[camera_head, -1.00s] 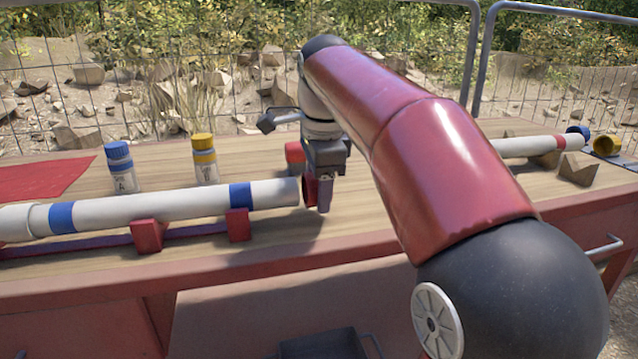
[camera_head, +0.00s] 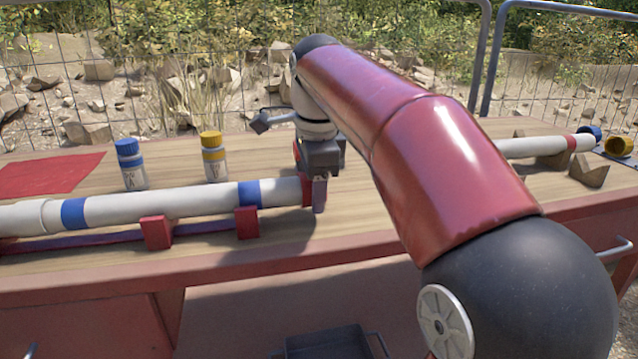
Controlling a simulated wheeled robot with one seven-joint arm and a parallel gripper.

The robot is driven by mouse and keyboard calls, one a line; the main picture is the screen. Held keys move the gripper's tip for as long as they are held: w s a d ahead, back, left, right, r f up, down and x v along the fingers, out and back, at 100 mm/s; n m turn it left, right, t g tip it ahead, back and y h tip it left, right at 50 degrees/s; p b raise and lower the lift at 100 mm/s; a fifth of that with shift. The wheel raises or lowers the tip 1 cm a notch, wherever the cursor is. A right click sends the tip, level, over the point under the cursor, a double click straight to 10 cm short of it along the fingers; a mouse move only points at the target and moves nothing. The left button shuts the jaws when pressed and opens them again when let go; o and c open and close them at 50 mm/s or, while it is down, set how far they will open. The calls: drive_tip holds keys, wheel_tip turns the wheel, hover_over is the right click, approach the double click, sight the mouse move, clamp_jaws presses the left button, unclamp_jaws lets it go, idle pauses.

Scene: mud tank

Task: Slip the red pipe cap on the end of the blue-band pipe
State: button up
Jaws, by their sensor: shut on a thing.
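The blue-band pipe (camera_head: 205,200) is white with blue bands and lies level across red supports, its free end pointing right. The red pipe cap (camera_head: 307,191) is right at that end, in line with it. I cannot tell whether it only meets the rim or is partly over it. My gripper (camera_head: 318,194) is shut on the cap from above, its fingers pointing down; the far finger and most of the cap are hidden.
A blue-lidded bottle (camera_head: 131,165) and a yellow-lidded bottle (camera_head: 214,157) stand behind the pipe. A red-band pipe (camera_head: 540,146) lies at right, near blue (camera_head: 590,133) and yellow (camera_head: 619,146) caps. A red sheet (camera_head: 48,174) lies at back left. The bench front is mostly clear.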

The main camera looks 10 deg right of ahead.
drive_tip(key=shift+a+p, duration=0.35)
drive_tip(key=shift+a, duration=0.9)
drive_tip(key=o, duration=0.9)
